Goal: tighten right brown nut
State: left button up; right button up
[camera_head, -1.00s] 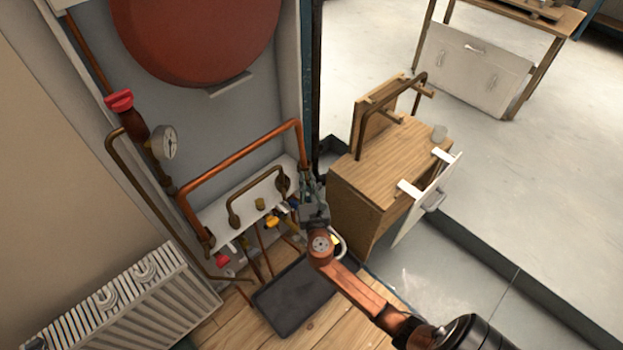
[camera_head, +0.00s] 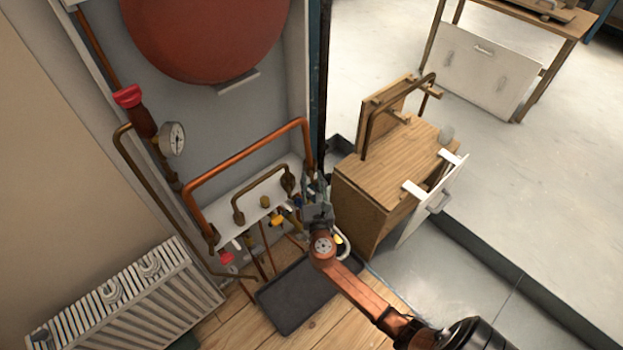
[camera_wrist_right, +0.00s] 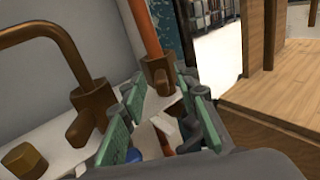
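A small brown bent pipe (camera_head: 262,180) has its right end in a brown nut (camera_head: 289,182) on the white panel. In the right wrist view this nut (camera_wrist_right: 82,122) is left of the fingers, outside the gap between them. My right gripper (camera_head: 314,182) is beside the panel's right end, near the foot of the larger copper pipe (camera_head: 245,153). The copper pipe's fitting (camera_wrist_right: 158,76) is just beyond the fingers. My left gripper is not in view.
A brass cap (camera_wrist_right: 24,161) is left of the nut. Red (camera_head: 227,258) and yellow (camera_head: 278,221) valve handles hang below the panel. A wooden cabinet (camera_head: 365,205) stands close to the right of my gripper. A dark tray (camera_head: 300,292) lies on the floor.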

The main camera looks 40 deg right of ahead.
jog(key=v, duration=1.1)
jog(key=shift+a, duration=0.2)
jog(key=shift+s, duration=0.15)
